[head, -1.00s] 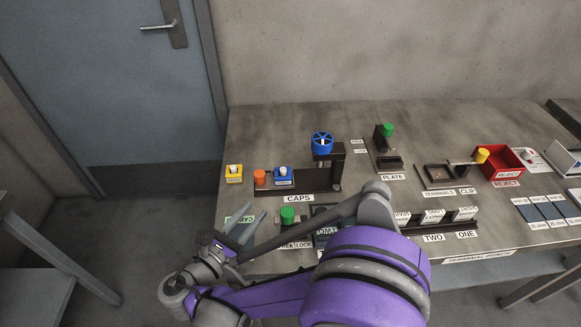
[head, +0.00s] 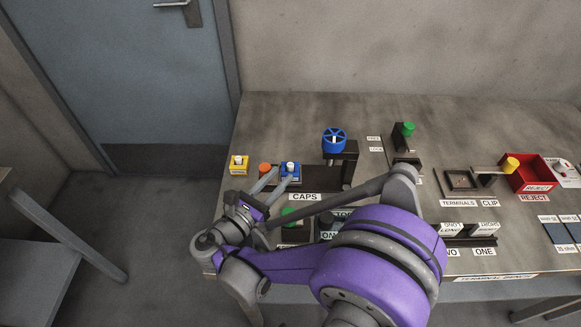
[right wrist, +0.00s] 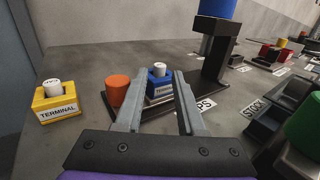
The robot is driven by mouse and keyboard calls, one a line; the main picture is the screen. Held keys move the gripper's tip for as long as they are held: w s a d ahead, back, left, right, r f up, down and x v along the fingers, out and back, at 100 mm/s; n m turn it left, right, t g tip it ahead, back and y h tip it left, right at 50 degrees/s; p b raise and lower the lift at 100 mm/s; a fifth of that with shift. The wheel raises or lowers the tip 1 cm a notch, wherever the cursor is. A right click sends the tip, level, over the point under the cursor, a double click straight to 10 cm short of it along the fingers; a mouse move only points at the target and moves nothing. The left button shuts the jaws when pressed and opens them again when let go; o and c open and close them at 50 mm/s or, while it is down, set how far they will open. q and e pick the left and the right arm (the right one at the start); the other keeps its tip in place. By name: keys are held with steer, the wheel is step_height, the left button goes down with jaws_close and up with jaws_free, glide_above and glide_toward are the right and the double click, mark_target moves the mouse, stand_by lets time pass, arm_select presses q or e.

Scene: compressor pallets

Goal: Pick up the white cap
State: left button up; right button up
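One white cap (right wrist: 159,69) stands on a blue block (right wrist: 159,87); the head view also shows this white cap (head: 291,165). A similar white piece (right wrist: 52,88) stands on a yellow block labelled TERMINAL (right wrist: 58,107), to the left. My right gripper (right wrist: 159,77) is open and empty. In the right wrist view, the white cap on the blue block appears between its fingertips. In the head view, the right gripper (head: 277,180) is just in front of the blue block; I cannot tell whether it touches. My left gripper is not in view.
An orange cylinder (right wrist: 118,90) stands close to the left finger. A dark post with a blue wheel (head: 334,140) rises right of the blue block. A CAPS label (head: 305,197) lies in front. A red reject bin (head: 531,180) is farther right.

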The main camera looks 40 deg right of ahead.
mark_target(288, 167)
steer(key=x, duration=0.5)
steer(key=shift+w+d, duration=0.1)
steer(key=shift+d, duration=0.2)
jaws_close()
